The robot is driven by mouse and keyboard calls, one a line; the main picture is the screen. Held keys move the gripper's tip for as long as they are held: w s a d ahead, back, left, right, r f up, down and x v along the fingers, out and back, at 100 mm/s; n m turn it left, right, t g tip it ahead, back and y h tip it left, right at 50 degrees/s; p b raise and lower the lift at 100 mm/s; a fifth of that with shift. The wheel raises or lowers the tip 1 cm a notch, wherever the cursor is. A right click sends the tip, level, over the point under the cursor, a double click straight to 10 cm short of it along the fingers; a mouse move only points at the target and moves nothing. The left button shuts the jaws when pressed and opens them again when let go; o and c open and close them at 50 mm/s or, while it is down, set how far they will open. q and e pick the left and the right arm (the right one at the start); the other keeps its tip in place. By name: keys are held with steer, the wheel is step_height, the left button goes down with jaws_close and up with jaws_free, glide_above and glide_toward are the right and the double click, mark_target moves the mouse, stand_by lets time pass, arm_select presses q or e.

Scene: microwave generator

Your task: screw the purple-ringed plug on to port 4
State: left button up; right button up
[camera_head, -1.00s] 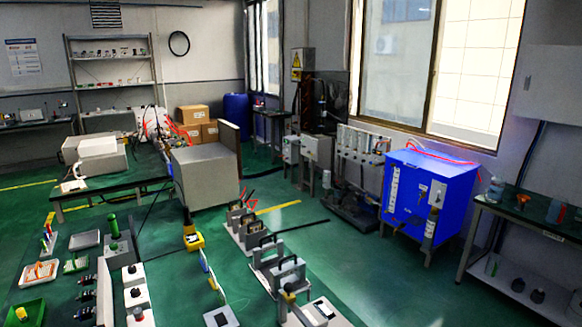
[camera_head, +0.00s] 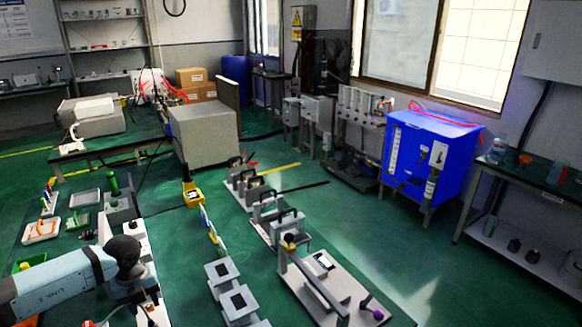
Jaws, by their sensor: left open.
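My left arm reaches in from the lower left. Its left gripper (camera_head: 132,288) points down over the row of grey boxes and panels at the lower left; its jaws are open, and I see nothing held in them. The arm covers most of the upright panel and the dark connectors beside it. I cannot pick out the purple-ringed plug or port 4. A small purple knob (camera_head: 378,313) lies on a grey plate at the lower right, but it looks like part of a lever fixture. My right gripper is not in view.
A blue cabinet (camera_head: 430,155) stands at the right, beside a side table (camera_head: 530,190). Grey fixtures with handles (camera_head: 275,222) run down the middle. Green floor is free between them and the cabinet.

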mark_target(150, 320)
arm_select(q)
steer(key=shift+w+a+r, duration=0.15)
steer(key=shift+a, duration=0.35)
step_height(150, 320, down, 8)
steer(key=b, duration=0.5)
steer(key=shift+d, duration=0.1)
steer(key=shift+f+b, duration=0.3)
steer(key=shift+f, duration=0.2)
stand_by(0.5)
